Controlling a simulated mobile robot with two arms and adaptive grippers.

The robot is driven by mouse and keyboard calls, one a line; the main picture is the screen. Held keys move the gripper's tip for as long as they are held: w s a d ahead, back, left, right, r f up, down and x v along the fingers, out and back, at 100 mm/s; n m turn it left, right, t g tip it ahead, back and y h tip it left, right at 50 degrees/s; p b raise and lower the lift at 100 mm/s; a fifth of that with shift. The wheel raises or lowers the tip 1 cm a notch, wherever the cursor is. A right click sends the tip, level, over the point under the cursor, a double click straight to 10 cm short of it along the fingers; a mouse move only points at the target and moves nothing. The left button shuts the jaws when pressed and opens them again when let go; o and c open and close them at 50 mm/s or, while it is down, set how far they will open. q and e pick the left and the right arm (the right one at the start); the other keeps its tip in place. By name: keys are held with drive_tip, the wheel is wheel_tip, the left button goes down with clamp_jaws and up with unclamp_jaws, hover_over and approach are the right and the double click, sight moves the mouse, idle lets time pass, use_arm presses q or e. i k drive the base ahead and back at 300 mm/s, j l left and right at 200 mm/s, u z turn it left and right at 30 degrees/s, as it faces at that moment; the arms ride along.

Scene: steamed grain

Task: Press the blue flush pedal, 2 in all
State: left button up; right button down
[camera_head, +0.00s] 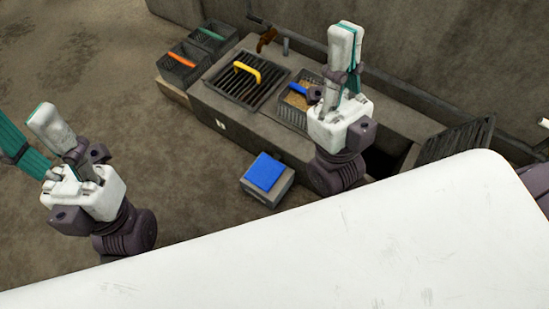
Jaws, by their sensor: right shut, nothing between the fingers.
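The blue flush pedal (264,171) is a flat blue plate on top of a small grey box on the floor, in front of the low stone counter. My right gripper (345,28) is shut and empty, pointing up over the counter, to the right of the pedal and apart from it. My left gripper (20,110) is at the far left, its fingers spread and nothing between them, well away from the pedal.
The counter (230,125) carries a dark grate with a yellow handle (247,72) and a basket of grain (298,98), partly hidden by my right gripper. Bins with orange (182,60) and green (211,34) handles stand at its left. A tilted grate (455,140) is at right. Floor left of the pedal is clear.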

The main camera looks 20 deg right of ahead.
sight(266, 170)
drive_tip(key=z, duration=0.5)
drive_tip(key=i+j+z, duration=0.1)
drive_tip(key=j+z, duration=0.3)
drive_tip(key=i+j+z, duration=0.1)
drive_tip(key=z, duration=0.25)
drive_tip(key=j+z, duration=0.55)
drive_tip(key=j, duration=1.2)
drive_tip(key=k, duration=0.05)
